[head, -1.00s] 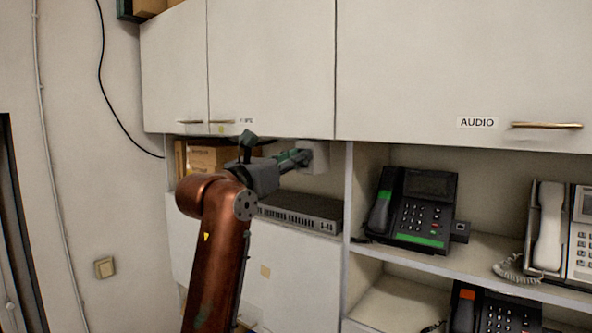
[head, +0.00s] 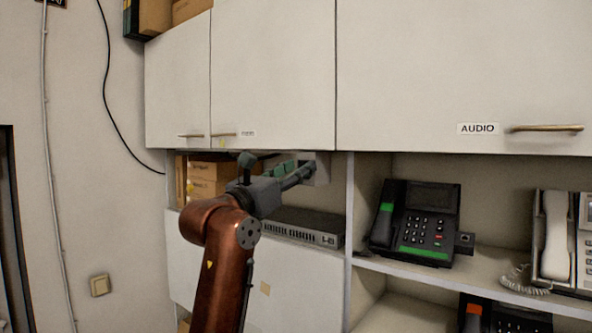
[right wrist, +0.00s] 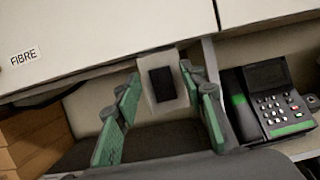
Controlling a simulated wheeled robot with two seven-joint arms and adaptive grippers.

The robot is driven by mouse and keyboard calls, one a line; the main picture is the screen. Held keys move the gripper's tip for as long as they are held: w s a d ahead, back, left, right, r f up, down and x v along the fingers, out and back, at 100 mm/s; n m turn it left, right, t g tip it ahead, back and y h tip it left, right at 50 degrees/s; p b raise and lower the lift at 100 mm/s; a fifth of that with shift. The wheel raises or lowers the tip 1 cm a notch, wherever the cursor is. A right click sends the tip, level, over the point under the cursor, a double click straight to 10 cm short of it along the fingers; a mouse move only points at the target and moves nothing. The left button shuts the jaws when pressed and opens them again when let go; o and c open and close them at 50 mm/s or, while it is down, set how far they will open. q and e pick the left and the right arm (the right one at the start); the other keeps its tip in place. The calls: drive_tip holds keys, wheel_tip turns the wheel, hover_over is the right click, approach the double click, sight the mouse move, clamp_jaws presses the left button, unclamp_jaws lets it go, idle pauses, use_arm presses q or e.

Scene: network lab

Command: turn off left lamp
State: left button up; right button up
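No lamp shows in either view. A pale box with a dark rocker-like face (right wrist: 163,84) is fixed to the back of the shelf bay under the wall cabinet in the right wrist view. In the head view the box (head: 322,168) is partly hidden behind a finger. My right gripper (head: 281,166) reaches into this bay. Its green-padded fingers are spread to either side of the box in the right wrist view (right wrist: 160,92), with nothing held between them. Contact with the box cannot be told. My left gripper is not in view.
A beige wall switch (head: 100,285) is at lower left. A dark network unit (head: 303,228) lies below my right gripper. Cardboard boxes (head: 208,178) stand left in the bay. Cabinet doors (head: 272,75) hang close above. A black desk phone (head: 420,222) stands on the shelf to the right.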

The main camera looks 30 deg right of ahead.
drive_tip(key=v, duration=1.2)
idle(0.3)
